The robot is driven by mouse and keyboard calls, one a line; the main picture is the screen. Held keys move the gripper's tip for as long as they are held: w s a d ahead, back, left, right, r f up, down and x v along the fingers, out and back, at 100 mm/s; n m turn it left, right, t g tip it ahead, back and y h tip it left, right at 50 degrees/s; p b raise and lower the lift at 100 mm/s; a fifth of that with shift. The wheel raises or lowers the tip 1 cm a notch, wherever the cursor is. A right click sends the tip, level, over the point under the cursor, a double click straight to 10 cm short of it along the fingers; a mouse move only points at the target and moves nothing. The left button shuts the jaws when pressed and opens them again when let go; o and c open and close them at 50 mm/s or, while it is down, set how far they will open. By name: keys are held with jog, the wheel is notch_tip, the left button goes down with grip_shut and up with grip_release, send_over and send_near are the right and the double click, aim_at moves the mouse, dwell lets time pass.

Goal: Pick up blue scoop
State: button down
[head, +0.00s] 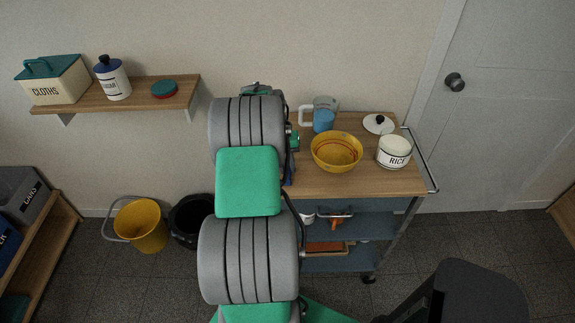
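A light blue cup-shaped thing (324,121), which looks like the blue scoop, is at the back of the wooden cart top, just behind the yellow bowl. It overlaps a clear grey jug in the picture, and I cannot tell whether it is inside the jug or in front of it. My arm reaches up over the left part of the cart, left of the blue thing. My gripper's fingers are hidden behind my own arm links, so I cannot see whether they hold anything.
On the cart top (370,183) are a yellow bowl (337,152), a white RICE pot (394,152), its lid (378,124) and the grey jug (327,103). A metal rail (424,165) edges the right side. A wall shelf (138,95) and yellow bucket (141,226) are left.

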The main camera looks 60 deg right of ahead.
notch_tip(320, 180, up, 2)
jog(key=shift+d+r+b, duration=0.1)
jog(key=shift+b, duration=0.4)
jog(key=a+r, duration=0.1)
jog(key=r, duration=0.1)
jog(key=s+a+r, duration=0.1)
jog(key=a+r, duration=0.1)
jog(key=a+r+b, duration=0.1)
jog(key=a+r, duration=0.1)
jog(key=shift+s+r, duration=0.3)
jog(key=shift+s, duration=0.1)
jog(key=s+a+r+b, duration=0.1)
jog(key=s+a+r, duration=0.2)
jog(key=a, duration=0.5)
jog(key=shift+s+r+b, duration=0.15)
jog(key=shift+r+b, duration=0.15)
jog(key=shift+r, duration=0.1)
jog(key=c, duration=1.8)
grip_release()
jog(key=shift+a, duration=0.1)
grip_shut()
